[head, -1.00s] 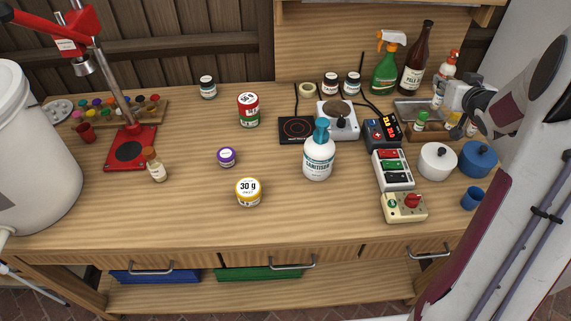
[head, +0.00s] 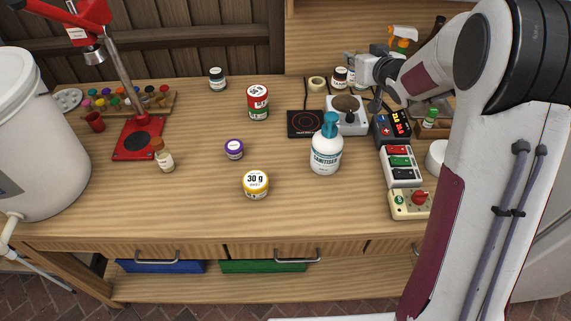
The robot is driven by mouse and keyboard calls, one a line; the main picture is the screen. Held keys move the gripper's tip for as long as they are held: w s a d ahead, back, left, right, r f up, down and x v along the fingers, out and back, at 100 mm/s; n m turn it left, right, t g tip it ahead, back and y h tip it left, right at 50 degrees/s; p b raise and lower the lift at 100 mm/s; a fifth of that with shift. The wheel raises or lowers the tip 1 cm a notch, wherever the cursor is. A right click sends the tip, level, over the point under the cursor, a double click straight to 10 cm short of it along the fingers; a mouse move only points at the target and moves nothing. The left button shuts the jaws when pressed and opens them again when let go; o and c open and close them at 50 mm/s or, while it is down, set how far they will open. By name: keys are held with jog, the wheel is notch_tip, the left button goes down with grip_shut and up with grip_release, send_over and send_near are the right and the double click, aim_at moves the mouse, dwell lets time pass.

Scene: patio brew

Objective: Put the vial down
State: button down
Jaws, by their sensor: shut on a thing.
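My gripper (head: 373,92) is at the upper right in the head view, above the area of the hot plates and the power supply. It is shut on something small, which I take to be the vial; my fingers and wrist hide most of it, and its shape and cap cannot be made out. The held thing appears to be above the table. A green-capped vial (head: 430,117) stands to the right, near the wooden rack, which my arm partly hides.
A black hot plate (head: 306,124), a white stirrer (head: 346,124), a power supply (head: 392,128) and a sanitiser bottle (head: 326,153) stand near my gripper. My arm covers the right side. The table's middle is clear around a purple-lidded jar (head: 234,149) and a yellow tub (head: 255,185).

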jog(key=shift+s+a+r, duration=1.2)
jog(key=shift+a+r, duration=0.2)
jog(key=shift+a, duration=5.95)
jog(key=shift+s+a+r, duration=1.2)
jog(key=shift+a+r, duration=0.15)
jog(key=shift+a, duration=6)
jog(key=s+f+m+h, duration=0.3)
jog(key=s+m+h, duration=0.1)
jog(key=s, duration=0.3)
jog(key=s+d+f+m+g+h, duration=0.1)
jog(key=s+d+f+m+h, duration=0.1)
jog(key=d, duration=0.3)
jog(key=s+d+f+m+g+h, duration=0.1)
jog(key=s+d+f+m+h, duration=0.1)
jog(key=d, duration=0.4)
jog(key=shift+s+f+m+h, duration=0.3)
jog(key=shift+s+h, duration=0.6)
jog(key=shift+s, duration=0.25)
notch_tip(320, 180, down, 6)
jog(key=shift+f, duration=0.15)
